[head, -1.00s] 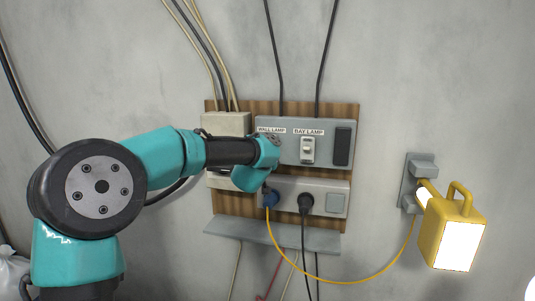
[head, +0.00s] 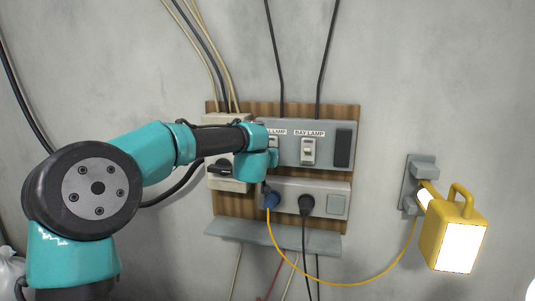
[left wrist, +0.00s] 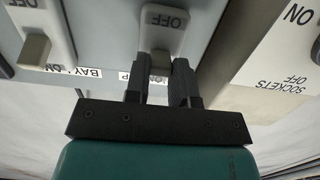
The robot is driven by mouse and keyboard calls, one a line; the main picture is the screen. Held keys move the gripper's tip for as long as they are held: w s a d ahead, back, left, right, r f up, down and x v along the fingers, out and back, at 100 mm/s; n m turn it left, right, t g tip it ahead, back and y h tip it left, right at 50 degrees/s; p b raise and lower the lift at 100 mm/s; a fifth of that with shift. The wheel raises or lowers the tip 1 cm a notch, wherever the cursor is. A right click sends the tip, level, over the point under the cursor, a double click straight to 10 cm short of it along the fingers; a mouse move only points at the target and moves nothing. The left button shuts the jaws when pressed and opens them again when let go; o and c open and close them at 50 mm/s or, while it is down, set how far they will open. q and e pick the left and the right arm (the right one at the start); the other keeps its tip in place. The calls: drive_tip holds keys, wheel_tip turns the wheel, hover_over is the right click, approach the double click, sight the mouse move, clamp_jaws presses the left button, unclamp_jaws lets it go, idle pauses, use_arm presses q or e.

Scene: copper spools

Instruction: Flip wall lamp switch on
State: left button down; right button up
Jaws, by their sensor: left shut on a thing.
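The wall lamp switch (head: 273,142) is on the grey panel, under a label partly hidden by my left arm. In the left wrist view its plate (left wrist: 166,22) reads OFF at the picture's top, and its toggle (left wrist: 160,61) sits between my fingers. My left gripper (left wrist: 159,78) is shut on that toggle. In the head view my left gripper (head: 270,153) is against the panel, with its fingers mostly hidden. I cannot tell the toggle's exact position. My right gripper is not in view.
The bay lamp switch (head: 308,151) is just right. A sockets box with a black handle (head: 221,168) is left. A yellow lamp (head: 455,233) with a bright white face hangs right, trailing a yellow cable.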

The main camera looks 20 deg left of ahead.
use_arm(q)
drive_tip(key=c, duration=1.2)
unclamp_jaws()
drive_tip(key=shift+a+r, duration=0.2)
drive_tip(key=shift+r, duration=0.1)
drive_tip(key=shift+o, duration=1.2)
drive_tip(key=shift+d+f, duration=0.1)
drive_tip(key=shift+d, duration=0.05)
drive_tip(key=s+d+r, duration=0.1)
drive_tip(key=s, duration=1.6)
drive_tip(key=shift+s+d+r, duration=0.15)
drive_tip(key=shift+d+r, duration=0.2)
drive_tip(key=shift+r, duration=0.05)
drive_tip(key=shift+f, duration=0.1)
